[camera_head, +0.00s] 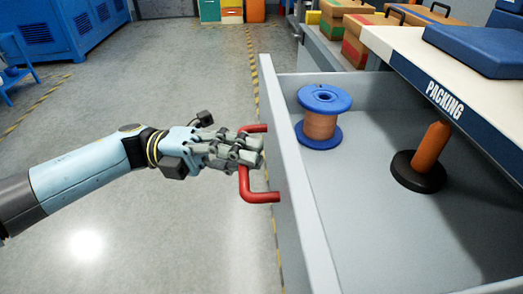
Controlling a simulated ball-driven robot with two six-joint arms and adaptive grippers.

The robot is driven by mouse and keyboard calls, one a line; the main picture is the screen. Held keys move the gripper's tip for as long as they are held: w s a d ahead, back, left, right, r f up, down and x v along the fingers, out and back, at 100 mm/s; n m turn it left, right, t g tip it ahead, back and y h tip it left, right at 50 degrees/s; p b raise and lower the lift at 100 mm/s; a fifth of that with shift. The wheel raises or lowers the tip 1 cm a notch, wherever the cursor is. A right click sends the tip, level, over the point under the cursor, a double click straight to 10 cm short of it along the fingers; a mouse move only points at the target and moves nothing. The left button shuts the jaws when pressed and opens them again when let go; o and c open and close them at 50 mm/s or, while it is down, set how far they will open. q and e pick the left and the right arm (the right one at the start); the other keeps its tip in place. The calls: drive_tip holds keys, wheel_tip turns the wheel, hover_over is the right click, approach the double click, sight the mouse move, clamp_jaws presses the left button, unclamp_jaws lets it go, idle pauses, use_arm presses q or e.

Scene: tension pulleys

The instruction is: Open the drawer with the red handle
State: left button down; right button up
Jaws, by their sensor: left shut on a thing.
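The grey drawer (308,212) stands pulled out from under the bench marked PACKING. Its red handle (262,197) is on the drawer's outer front face. My left gripper (250,150) comes in from the left and is shut on the handle's bar; the fingers hide the middle of the bar. Inside the drawer stand a blue spool (322,98) wound with copper-coloured wire and an orange tapered post (432,146) on a black round base. My right gripper is not in view.
The packing bench top (400,43) overhangs the drawer's right side, with a blue flat case (480,45) on it. Several cardboard boxes (365,35) stand behind. A blue machine (50,35) is at the far left. The floor (130,230) left of the drawer is clear.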

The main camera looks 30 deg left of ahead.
use_arm(q)
drive_tip(key=shift+a+f, duration=0.1)
drive_tip(key=shift+f, duration=0.1)
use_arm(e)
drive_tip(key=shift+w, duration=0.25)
use_arm(q)
drive_tip(key=c, duration=1.3)
unclamp_jaws()
drive_tip(key=shift+r, duration=0.1)
drive_tip(key=shift+c, duration=0.2)
drive_tip(key=shift+a, duration=0.1)
drive_tip(key=v, duration=1.1)
drive_tip(key=shift+s+a, duration=0.15)
drive_tip(key=shift+a, duration=0.2)
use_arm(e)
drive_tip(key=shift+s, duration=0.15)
